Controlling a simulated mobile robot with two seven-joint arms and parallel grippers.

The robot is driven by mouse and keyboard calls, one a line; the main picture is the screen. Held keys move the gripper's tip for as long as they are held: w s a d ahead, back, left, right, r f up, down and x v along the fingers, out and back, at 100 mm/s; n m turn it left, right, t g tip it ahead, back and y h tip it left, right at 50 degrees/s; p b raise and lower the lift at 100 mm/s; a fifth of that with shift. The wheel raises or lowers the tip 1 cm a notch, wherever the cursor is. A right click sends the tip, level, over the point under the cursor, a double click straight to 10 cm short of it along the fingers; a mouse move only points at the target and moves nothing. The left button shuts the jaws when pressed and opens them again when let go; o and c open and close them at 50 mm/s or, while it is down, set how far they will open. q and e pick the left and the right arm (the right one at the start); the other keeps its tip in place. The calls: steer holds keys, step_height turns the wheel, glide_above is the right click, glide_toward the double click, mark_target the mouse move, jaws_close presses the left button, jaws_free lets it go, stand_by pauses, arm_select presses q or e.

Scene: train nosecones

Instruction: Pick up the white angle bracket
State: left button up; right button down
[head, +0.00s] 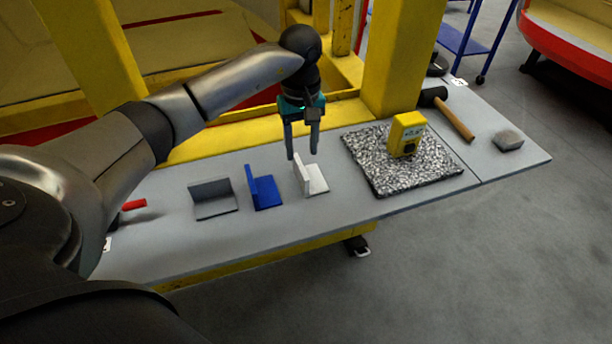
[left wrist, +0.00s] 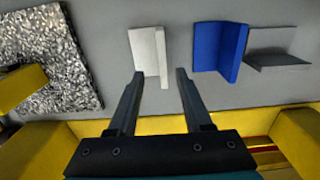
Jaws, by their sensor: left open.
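The white angle bracket (head: 315,181) stands on the grey table, between a blue angle bracket and a speckled mat. In the left wrist view the white bracket (left wrist: 150,53) lies just ahead of the fingertips, roughly in line with the gap and nearer the left finger. My left gripper (head: 302,155) is open and empty, with its fingers pointing down at the bracket's upright plate. It shows in the wrist view (left wrist: 160,73) with its fingers apart. I cannot tell whether a finger touches the bracket. My right gripper is not in view.
A blue bracket (head: 265,192) and a grey bracket (head: 213,199) stand to the left. The speckled mat (head: 385,182) with a yellow device (head: 406,134) is to the right. A hammer (head: 455,117) and grey block (head: 508,140) lie farther right. Yellow frame posts (head: 400,55) rise behind.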

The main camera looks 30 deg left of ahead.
mark_target(301, 166)
arm_select(q)
steer(key=f, duration=0.5)
steer(key=shift+s+f, duration=0.15)
steer(key=shift+s, duration=0.15)
steer(key=shift+f, duration=0.5)
jaws_close()
